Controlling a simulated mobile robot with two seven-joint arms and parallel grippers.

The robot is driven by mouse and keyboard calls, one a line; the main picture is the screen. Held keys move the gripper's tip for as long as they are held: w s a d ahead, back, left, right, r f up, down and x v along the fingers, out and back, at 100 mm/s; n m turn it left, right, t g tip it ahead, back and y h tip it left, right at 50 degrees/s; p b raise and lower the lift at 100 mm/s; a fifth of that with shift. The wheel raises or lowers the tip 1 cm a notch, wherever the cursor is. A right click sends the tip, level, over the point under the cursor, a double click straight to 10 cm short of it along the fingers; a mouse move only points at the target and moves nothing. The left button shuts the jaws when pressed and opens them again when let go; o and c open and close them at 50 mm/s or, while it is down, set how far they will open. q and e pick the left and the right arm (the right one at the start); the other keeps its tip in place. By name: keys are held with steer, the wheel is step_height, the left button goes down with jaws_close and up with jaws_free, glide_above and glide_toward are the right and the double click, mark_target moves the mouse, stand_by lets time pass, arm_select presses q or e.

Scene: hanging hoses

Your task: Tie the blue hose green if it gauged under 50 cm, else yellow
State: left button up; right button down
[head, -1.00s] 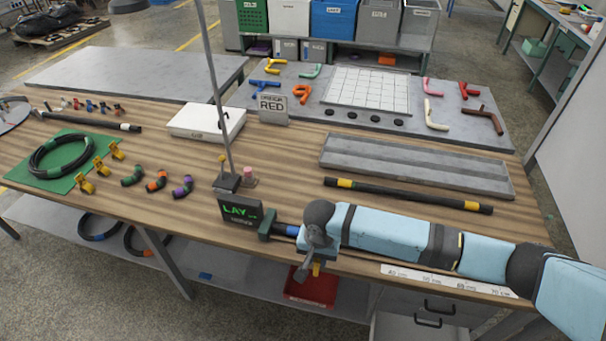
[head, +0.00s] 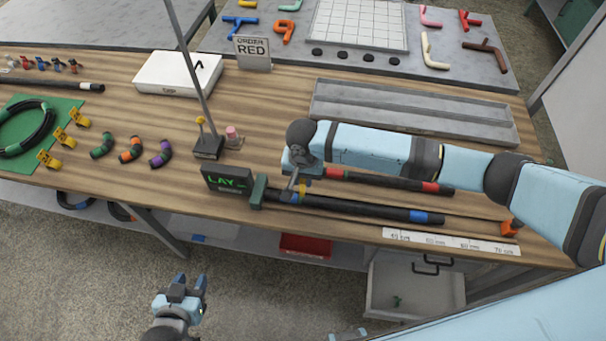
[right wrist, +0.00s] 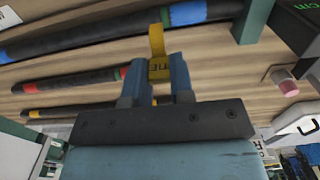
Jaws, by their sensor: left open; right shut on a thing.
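The blue hose (head: 370,208), black with blue bands, lies along the bench front, its left end by the green stop (head: 258,191). Its right end is near the 40 and 50 cm marks of the ruler (head: 450,242); I cannot read the exact length. My right gripper (head: 301,183) is shut on a yellow tie (right wrist: 157,45) over the hose's left part. The tie's upper part overlaps the blue hose (right wrist: 100,28) in the right wrist view; I cannot tell whether they touch. My left gripper (head: 187,292) is open and empty, in front of the bench.
A red-banded hose (head: 390,182) lies behind the blue one; a yellow-banded hose (right wrist: 70,112) shows in the right wrist view. The display (head: 227,180) reads "LAY". A drawer (head: 415,290) stands open with a small green thing (head: 397,301) inside. A thin pole (head: 185,65) rises from the bench.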

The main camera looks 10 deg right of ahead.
mark_target(303, 183)
steer(key=shift+r+p, duration=0.15)
steer(key=shift+p, duration=0.6)
steer(key=shift+f, duration=1.7)
steer(key=shift+w+f, duration=0.1)
steer(key=shift+f, duration=0.25)
steer(key=shift+p, duration=0.35)
steer(key=shift+f, duration=0.1)
steer(key=shift+f, duration=0.3)
